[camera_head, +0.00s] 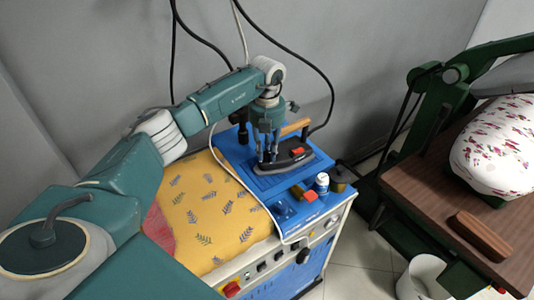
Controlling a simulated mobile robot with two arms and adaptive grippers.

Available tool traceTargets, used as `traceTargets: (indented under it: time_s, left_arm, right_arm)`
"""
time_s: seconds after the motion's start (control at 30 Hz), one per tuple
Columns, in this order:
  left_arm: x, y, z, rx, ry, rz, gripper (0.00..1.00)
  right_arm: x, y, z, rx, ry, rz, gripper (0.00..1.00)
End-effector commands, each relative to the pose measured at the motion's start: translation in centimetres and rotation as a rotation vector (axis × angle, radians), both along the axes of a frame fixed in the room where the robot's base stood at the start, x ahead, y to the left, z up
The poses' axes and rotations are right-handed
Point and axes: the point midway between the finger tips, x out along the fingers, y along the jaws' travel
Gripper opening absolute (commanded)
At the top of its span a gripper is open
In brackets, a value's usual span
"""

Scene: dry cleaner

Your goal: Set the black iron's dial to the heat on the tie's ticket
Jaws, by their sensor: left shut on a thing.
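The black iron (286,160) sits on the blue rest (312,166) of the pressing table, its wooden handle (296,127) pointing up to the right. A small red part (297,151) shows on its side. My left gripper (267,157) comes down from above onto the left part of the iron and is shut, with its fingertips at the iron's top. The dial is hidden at the fingertips, and its setting cannot be read. I cannot make out a tie or a ticket with a heat mark. My right gripper is not in view.
A white bottle (322,183), a tin (339,178) and a red block (309,196) stand right of the iron. Yellow patterned cloth (208,216) covers the table's left part. A dark cord rises behind the iron. A green press with a wooden top (425,193) stands right.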

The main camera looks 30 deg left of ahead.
Motion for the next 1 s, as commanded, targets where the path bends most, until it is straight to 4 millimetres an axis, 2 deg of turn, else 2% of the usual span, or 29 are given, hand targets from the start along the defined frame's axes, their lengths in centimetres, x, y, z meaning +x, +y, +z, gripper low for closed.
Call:
traceTargets:
  time_s: [0.17, 0.2, 0.27, 0.53, 0.67, 0.77, 1.0]
  left_arm:
    - [0.2, 0.1, 0.3, 0.0, -0.007, 0.003, 0.0]
    - [0.2, 0.1, 0.3, 0.0, -0.007, 0.004, 0.31]
    - [0.2, 0.1, 0.3, 0.0, -0.006, 0.004, 0.43]
    - [0.1, 0.0, 0.2, 0.0, -0.003, 0.004, 0.43]
    - [0.1, 0.0, 0.9, 0.0, -0.004, 0.004, 0.43]
    - [0.2, 0.1, 2.3, 0.0, -0.007, 0.004, 0.43]
    - [0.2, 0.1, 7.5, 0.001, -0.008, 0.005, 0.43]
  right_arm:
    - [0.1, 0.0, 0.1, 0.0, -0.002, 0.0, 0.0]
    - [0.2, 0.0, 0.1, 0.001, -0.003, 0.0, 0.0]
    - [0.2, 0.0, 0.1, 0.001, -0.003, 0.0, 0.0]
    - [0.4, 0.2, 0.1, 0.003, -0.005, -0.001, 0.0]
    - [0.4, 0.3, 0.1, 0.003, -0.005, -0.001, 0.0]
    - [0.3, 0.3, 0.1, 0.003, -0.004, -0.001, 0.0]
    - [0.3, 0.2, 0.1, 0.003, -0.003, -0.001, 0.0]
